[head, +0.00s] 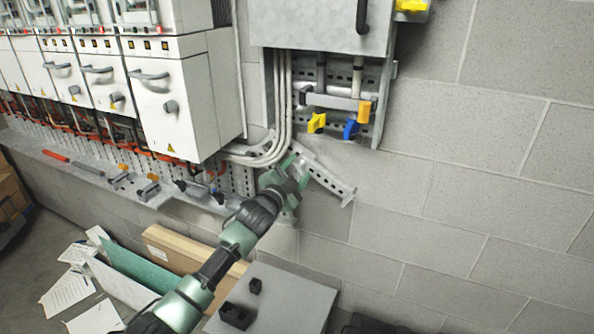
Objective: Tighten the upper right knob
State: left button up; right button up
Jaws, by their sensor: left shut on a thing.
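Several coloured knobs show at the wall panel. A yellow knob (410,5) is at the top right, cut by the picture's edge. An orange knob (364,112) is on the right of the open panel (378,80), above a blue knob (350,129). A yellow knob (317,122) is to their left. My left gripper (300,170) is below the panel, apart from all the knobs. It is shut on a tilted, perforated grey metal bar (330,183), which sticks out to the right. Its fingertips are partly hidden. My right gripper is out of view.
White switch cabinets (170,105) with handles stand at the left. Grey cables (285,100) run down beside the panel. A ledge (95,178) holds tools. Boards (165,245), papers (70,290) and a grey box top (275,300) lie below. The block wall (480,200) at right is bare.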

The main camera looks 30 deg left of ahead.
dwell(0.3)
pick_arm(q)
jog(key=o, duration=1.4)
jog(key=shift+s, duration=0.1)
jog(key=shift+s+d+b, duration=0.15)
jog(key=shift+s+b, duration=0.4)
jog(key=shift+s, duration=1.4)
jog(key=shift+s+d+b, duration=0.15)
jog(key=shift+s+b, duration=0.4)
jog(key=shift+s, duration=1.35)
